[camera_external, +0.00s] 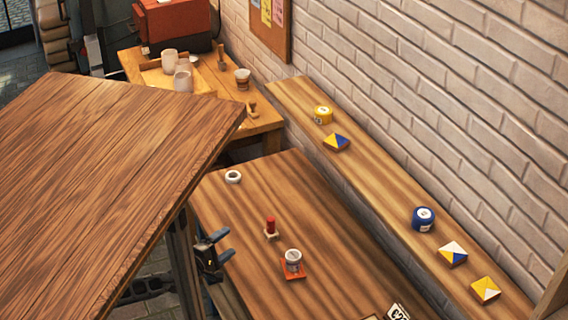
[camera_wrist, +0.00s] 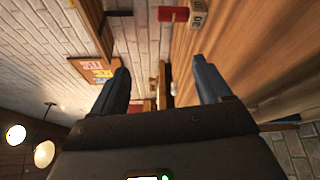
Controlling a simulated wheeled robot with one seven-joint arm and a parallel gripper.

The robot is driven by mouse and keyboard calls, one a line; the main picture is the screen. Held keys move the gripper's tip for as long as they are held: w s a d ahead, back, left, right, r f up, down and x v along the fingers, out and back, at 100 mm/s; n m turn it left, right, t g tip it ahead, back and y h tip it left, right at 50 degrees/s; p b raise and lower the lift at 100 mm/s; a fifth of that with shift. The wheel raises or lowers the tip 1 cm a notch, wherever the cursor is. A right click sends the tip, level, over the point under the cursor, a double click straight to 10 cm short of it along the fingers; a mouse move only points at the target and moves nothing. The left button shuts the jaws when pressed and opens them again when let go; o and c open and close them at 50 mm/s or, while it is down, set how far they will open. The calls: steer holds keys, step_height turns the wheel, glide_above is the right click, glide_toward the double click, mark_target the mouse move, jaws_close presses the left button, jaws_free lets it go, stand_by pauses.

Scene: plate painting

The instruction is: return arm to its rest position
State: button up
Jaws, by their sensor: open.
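My gripper (camera_external: 224,245) is low at the left edge of the lower wooden table (camera_external: 330,210) in the external view. Its two dark blue fingers are spread and nothing is between them. In the wrist view my gripper (camera_wrist: 162,80) also shows open and empty, with a wooden surface along its right side. Most of my arm is hidden behind the large wooden top in the left foreground.
The large wooden top (camera_external: 110,150) fills the left. A wall shelf (camera_external: 380,180) bears yellow and blue pots and patterned tiles. The table's middle right is clear.

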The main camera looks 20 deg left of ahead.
steer(key=s+a+m+g+y+b, duration=0.1)
steer(key=s+a+m+y+b, duration=0.2)
steer(key=a+m, duration=0.45)
steer(key=s+a+m+y+b, duration=0.3)
steer(key=a+m, duration=0.4)
steer(key=m, duration=0.2)
step_height(320, 180, up, 14)
steer(key=p, duration=1.5)
steer(key=shift+r+g+p, duration=0.15)
steer(key=shift+g+p, duration=0.15)
steer(key=shift+d, duration=0.1)
